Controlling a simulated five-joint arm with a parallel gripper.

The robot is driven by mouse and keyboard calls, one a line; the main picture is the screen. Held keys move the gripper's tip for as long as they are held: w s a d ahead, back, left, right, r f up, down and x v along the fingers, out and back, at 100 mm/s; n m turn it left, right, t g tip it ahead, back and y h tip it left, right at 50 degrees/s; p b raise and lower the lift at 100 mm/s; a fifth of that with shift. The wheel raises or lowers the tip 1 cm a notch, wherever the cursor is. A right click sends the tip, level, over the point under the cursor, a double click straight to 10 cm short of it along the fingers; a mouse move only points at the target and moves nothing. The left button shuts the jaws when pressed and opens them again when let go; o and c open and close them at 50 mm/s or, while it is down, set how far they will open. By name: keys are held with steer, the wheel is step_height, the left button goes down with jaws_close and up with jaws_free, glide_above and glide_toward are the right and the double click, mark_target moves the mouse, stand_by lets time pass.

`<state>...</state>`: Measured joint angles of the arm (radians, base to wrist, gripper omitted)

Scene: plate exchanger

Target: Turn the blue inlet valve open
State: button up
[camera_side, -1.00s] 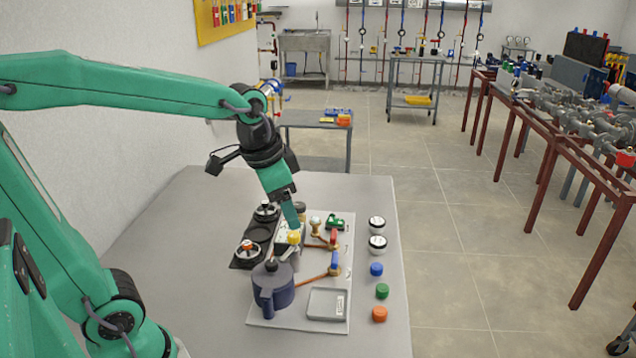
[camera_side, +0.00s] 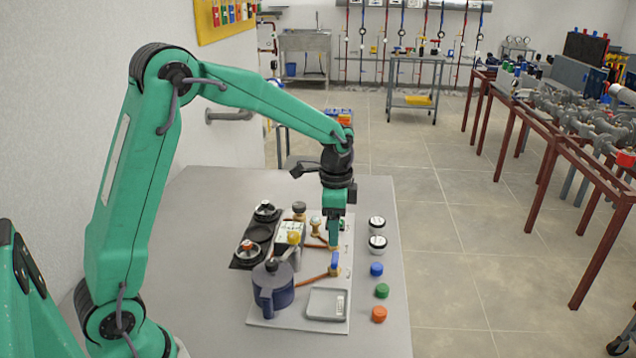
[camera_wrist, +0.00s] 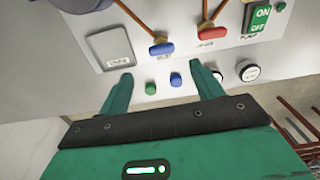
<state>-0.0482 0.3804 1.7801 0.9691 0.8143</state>
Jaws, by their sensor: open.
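The blue inlet valve handle (camera_side: 334,261) sits at the end of a copper pipe on the light panel. It also shows in the wrist view (camera_wrist: 161,48), just beyond the gap between my fingertips. My gripper (camera_side: 333,243) points down beside the blue handle, on its far side, and looks close to it; whether they touch cannot be told. In the wrist view my gripper (camera_wrist: 161,75) is open, its fingers spread and empty. A red valve handle (camera_wrist: 213,33) is to the right of the blue one; in the side view my gripper hides most of it.
A dark blue pot-like vessel (camera_side: 273,286) and a grey tray (camera_side: 326,304) stand near the blue handle. A green pump switch (camera_wrist: 262,17) lies beyond the red handle.

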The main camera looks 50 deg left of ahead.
mark_target(335, 256)
steer(key=shift+w+f, duration=0.25)
steer(key=shift+f, duration=0.15)
steer(key=shift+f, duration=0.1)
steer(key=shift+f, duration=3.8)
steer(key=c, duration=1)
